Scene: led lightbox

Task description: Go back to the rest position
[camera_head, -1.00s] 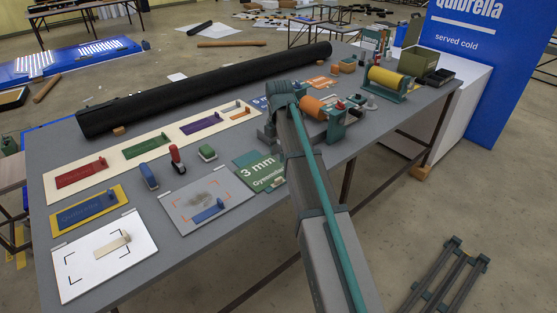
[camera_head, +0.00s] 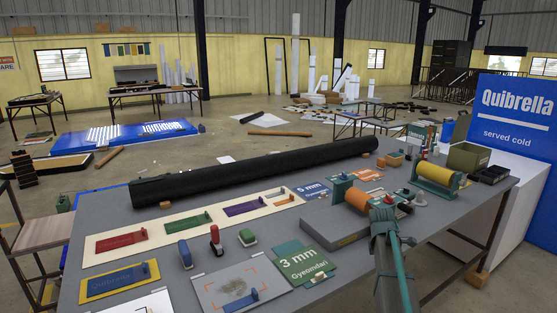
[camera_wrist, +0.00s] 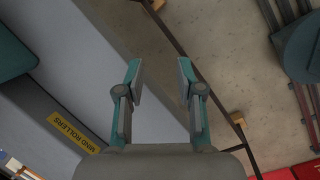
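My gripper (camera_wrist: 160,80) is open and empty in the wrist view, its two teal-and-grey fingers well apart with nothing between them. Below it in that view are the edge of the grey table and the concrete floor. In the camera_head view my arm rises from the lower right, and its end is in front of the table's right part, near the orange roller (camera_head: 357,199). The fingers cannot be made out clearly there. The grey table (camera_head: 330,285) carries printed sheets, stamps and rollers.
A long black roll (camera_head: 260,171) lies along the table's back. A yellow roller (camera_head: 436,174) on a green stand and an olive box (camera_head: 469,157) stand at the right. A blue Quibrella panel (camera_head: 512,140) is beyond the table's right end.

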